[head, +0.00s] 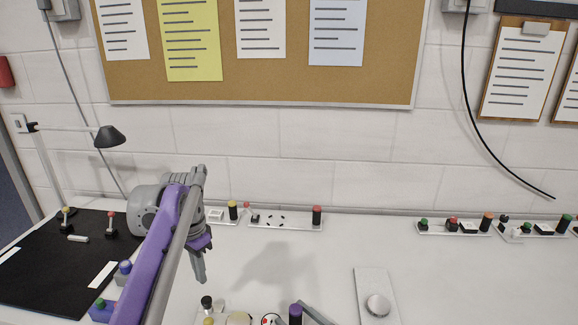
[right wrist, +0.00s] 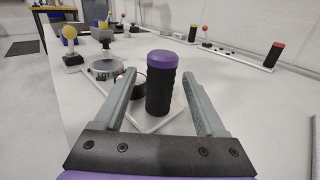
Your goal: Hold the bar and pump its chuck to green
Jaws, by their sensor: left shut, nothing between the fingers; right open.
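A black ribbed bar with a purple top stands upright on a white plate; it shows in the right wrist view (right wrist: 160,92) and at the bottom of the head view (head: 296,314). My right gripper (right wrist: 166,80) is open, with a finger on either side of the bar. I cannot tell whether the fingers touch it. Beside the bar is a short black round part (right wrist: 130,83) with a pale face. I cannot tell which part is the chuck. My left gripper (head: 201,268) is shut and empty, pointing down above the table, left of the bar.
A round grey dial (right wrist: 104,67) and a yellow-knobbed stick (right wrist: 70,40) stand near the bar. A plate with a silver knob (head: 377,306) lies to its right. Strips with coloured knobs (head: 285,222) line the wall. A black mat (head: 60,265) lies left. The middle right table is clear.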

